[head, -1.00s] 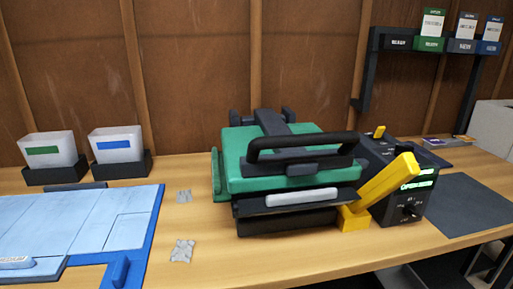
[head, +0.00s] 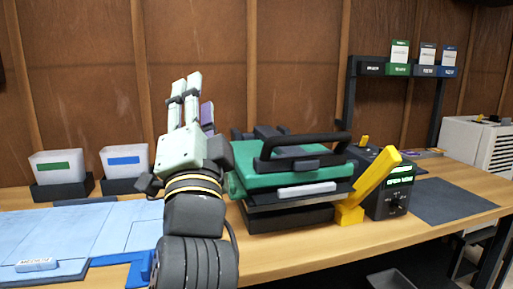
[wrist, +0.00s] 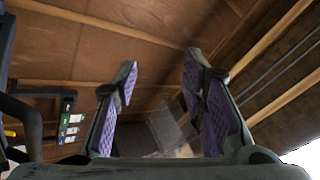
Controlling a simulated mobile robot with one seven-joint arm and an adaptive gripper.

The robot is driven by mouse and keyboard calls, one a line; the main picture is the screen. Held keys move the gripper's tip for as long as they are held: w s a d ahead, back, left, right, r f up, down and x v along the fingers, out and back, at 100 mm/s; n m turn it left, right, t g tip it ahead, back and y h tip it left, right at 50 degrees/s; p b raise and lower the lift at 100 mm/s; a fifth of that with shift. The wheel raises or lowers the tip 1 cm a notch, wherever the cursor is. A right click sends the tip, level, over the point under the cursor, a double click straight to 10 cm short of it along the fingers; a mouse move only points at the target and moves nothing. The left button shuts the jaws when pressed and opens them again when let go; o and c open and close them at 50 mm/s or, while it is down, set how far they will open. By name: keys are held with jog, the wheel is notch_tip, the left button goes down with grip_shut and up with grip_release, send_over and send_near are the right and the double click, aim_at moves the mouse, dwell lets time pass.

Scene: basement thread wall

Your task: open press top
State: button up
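The press has a green top (head: 285,168) with a black bar handle (head: 300,146) across its front, and it stands on the wooden bench. The top looks lowered over the dark base (head: 290,217). A yellow lever (head: 375,183) slants up at the press's right side. My gripper (head: 187,88) points upward just left of the press, apart from the handle, and my arm hides part of the press's left edge. In the wrist view my gripper (wrist: 160,95) has its purple-padded fingers spread, with nothing between them.
A black control box (head: 390,196) with a lit green display stands right of the press. Two bins with green (head: 57,168) and blue (head: 124,162) labels stand at the back left. A blue board (head: 75,235) lies at left. A dark mat (head: 450,200) lies clear at right.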

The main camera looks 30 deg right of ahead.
jog(key=s+d+f+m+g+h, duration=0.3)
jog(key=d+f+m+g, duration=0.1)
jog(key=d, duration=0.5)
jog(key=m+g, duration=0.3)
jog(key=m, duration=0.2)
send_near(311, 142)
jog(key=p+x, duration=0.7)
jog(key=x, duration=0.4)
jog(key=shift+w+d+p, duration=0.1)
jog(key=shift+p, duration=0.2)
grip_shut()
